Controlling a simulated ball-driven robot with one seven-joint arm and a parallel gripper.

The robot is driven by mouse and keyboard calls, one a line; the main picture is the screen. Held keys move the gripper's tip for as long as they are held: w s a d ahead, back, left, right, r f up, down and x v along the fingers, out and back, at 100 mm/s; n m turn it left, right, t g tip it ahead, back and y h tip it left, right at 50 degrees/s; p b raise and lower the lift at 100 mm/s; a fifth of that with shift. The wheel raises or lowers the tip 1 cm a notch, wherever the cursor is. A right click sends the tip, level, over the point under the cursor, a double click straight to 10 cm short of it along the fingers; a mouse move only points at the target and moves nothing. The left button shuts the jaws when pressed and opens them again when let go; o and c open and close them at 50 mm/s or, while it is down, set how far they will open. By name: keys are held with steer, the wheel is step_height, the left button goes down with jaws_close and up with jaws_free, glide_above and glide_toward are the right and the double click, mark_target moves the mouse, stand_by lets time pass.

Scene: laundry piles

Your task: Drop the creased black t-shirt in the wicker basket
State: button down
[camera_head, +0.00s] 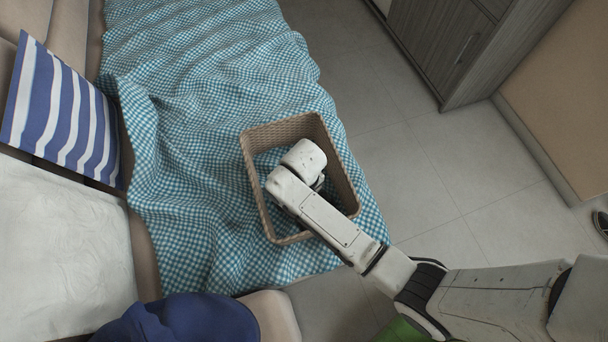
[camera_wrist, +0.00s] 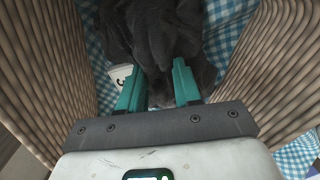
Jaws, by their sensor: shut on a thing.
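The black t-shirt (camera_wrist: 150,30) hangs crumpled in my gripper (camera_wrist: 155,82), whose teal fingers are closed on it in the wrist view. The wicker basket (camera_head: 338,165) stands on the blue checked cover in the head view. My wrist is over the basket's opening, and my arm hides the fingers and the shirt there. In the wrist view, basket walls (camera_wrist: 45,80) rise on both sides of the gripper and shirt. The shirt's lowest part is out of sight, so I cannot tell if it touches the bottom.
Blue checked cloth (camera_head: 205,70) covers the seat around the basket and also shows inside it. A small white thing with a dark mark (camera_wrist: 120,75) lies beside the shirt. A striped cushion (camera_head: 62,110) is at left, a dark blue cloth (camera_head: 185,320) at the bottom. Tiled floor (camera_head: 450,190) is at right.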

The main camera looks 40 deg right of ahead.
steer(key=c, duration=0.8)
jaws_free()
step_height(320, 180, up, 13)
steer(key=p, duration=0.3)
steer(key=shift+r, duration=0.1)
steer(key=shift+m+t, duration=0.5)
steer(key=s+d+r, duration=0.1)
steer(key=s+d, duration=0.1)
steer(key=s, duration=0.3)
steer(key=s+d+r, duration=0.1)
steer(key=s+d, duration=0.2)
steer(key=s, duration=0.2)
steer(key=s+d, duration=0.3)
steer(key=s, duration=0.3)
steer(key=shift+r, duration=0.4)
